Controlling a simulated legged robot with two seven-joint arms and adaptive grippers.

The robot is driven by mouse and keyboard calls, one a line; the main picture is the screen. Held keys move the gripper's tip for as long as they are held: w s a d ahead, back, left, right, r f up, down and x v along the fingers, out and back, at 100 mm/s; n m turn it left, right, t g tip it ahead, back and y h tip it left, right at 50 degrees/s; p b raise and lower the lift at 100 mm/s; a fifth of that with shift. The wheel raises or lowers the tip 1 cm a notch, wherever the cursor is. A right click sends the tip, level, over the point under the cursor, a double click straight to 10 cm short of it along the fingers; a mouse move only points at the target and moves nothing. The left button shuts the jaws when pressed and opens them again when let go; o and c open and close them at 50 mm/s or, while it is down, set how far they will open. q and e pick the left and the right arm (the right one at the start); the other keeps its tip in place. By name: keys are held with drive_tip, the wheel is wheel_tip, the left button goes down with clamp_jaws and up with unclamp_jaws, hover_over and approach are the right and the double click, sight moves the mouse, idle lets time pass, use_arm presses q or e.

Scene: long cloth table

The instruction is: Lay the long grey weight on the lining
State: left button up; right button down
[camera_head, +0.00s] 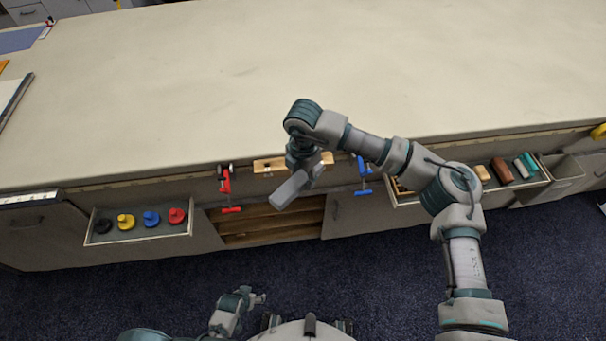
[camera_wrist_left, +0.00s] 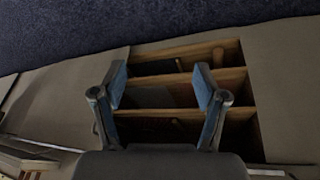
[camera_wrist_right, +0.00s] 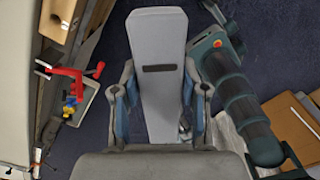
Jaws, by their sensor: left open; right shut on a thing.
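The long grey weight (camera_head: 296,187) is a flat, tapered bar. My right gripper (camera_head: 304,158) is shut on it and holds it tilted in the air in front of the table's near edge. In the right wrist view the weight (camera_wrist_right: 158,55) stretches away between the two fingers, with a dark slot in its face. My left gripper (camera_head: 256,298) is open and empty, low over the floor side. The left wrist view shows its spread fingers (camera_wrist_left: 160,80) facing an open wooden shelf. I cannot single out the lining with certainty; the pale cloth table top (camera_head: 270,75) is broad and bare.
A left drawer (camera_head: 140,236) holds several coloured knobbed pieces. A right drawer (camera_head: 520,185) holds several blocks. A red clamp (camera_head: 227,188) and a blue clamp (camera_head: 362,178) hang at the table edge, around a wooden piece (camera_head: 268,165). Open shelves (camera_head: 265,225) sit below.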

use_arm(q)
drive_tip(key=s+f+g+y, duration=0.1)
drive_tip(key=s+f+g, duration=0.1)
drive_tip(key=s+f, duration=0.4)
drive_tip(key=s, duration=0.3)
drive_tip(key=shift+s+m, duration=0.35)
drive_tip(key=shift+m, duration=0.05)
